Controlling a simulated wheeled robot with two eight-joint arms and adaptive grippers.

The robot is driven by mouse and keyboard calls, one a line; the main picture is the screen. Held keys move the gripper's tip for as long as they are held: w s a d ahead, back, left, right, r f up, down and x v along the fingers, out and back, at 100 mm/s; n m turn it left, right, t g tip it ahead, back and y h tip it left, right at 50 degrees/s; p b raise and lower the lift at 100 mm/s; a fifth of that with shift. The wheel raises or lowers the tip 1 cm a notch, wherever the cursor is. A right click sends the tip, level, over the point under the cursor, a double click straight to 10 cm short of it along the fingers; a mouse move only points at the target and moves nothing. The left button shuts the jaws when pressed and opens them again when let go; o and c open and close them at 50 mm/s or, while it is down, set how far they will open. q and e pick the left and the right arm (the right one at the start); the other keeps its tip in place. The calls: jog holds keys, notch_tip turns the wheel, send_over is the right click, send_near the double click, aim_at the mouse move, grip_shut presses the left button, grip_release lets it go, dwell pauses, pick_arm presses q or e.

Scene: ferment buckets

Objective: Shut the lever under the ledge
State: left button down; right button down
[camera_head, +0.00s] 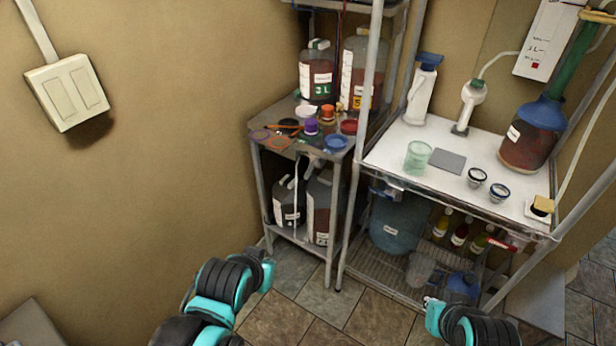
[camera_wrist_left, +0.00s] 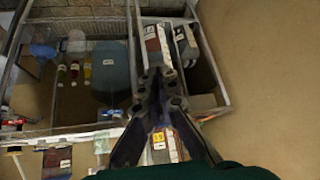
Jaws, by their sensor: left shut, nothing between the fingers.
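Two lever-like parts show under the white tabletop ledge (camera_head: 470,205) in the head view, and I cannot tell which one is the lever. A blue-and-grey fitting (camera_head: 388,189) is under its left end. A red handle-like part (camera_head: 508,242) is under its front right edge; a small red part also shows at the left edge of the left wrist view (camera_wrist_left: 12,122). My left gripper (camera_head: 267,262) is left of both and apart from them, its fingers shut and empty in the wrist view (camera_wrist_left: 158,82). My right gripper (camera_head: 431,302) is low in front of the rack, its fingers too small to read.
A narrow side rack (camera_head: 257,170) with jugs and small caps stands left of the ledge. A blue bucket (camera_head: 398,225) and several bottles (camera_head: 460,232) fill the shelf below the ledge. A metal post (camera_head: 360,130) divides the racks. The tiled floor (camera_head: 300,300) in front is clear.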

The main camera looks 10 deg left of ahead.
pick_arm(q)
jog(key=w+a+r+m+t+p, duration=0.1)
jog(key=w+a+r+m+t, duration=0.3)
jog(key=w, duration=0.7)
jog(key=w+a+r+m+t+y+p, duration=0.1)
jog(key=w+a+r+m+t, duration=0.4)
jog(key=w, duration=0.6)
jog(key=w+a+r+m+t, duration=0.1)
jog(key=w+r+m+t, duration=0.1)
jog(key=w+r, duration=0.65)
jog(key=w+d+f+m+h+p, duration=0.1)
jog(key=w+d+f+m+h, duration=0.2)
jog(key=f+m, duration=0.35)
jog(key=w+d+f+m+h, duration=0.1)
jog(key=w+f+m+h, duration=0.35)
jog(key=f, duration=0.25)
jog(key=s+d+f+m+g+h, duration=0.1)
jog(key=s+f+m+g+h, duration=0.1)
jog(key=f, duration=0.6)
jog(key=s+d+f+m+g+h+p, duration=0.1)
jog(key=s+d+f+m+g+h, duration=0.1)
jog(key=f+m, duration=0.3)
notch_tip(320, 180, down, 5)
jog(key=shift+s+r+g, duration=0.2)
jog(key=shift+s+g, duration=0.05)
jog(key=shift+g, duration=0.55)
jog(key=shift+d, duration=0.1)
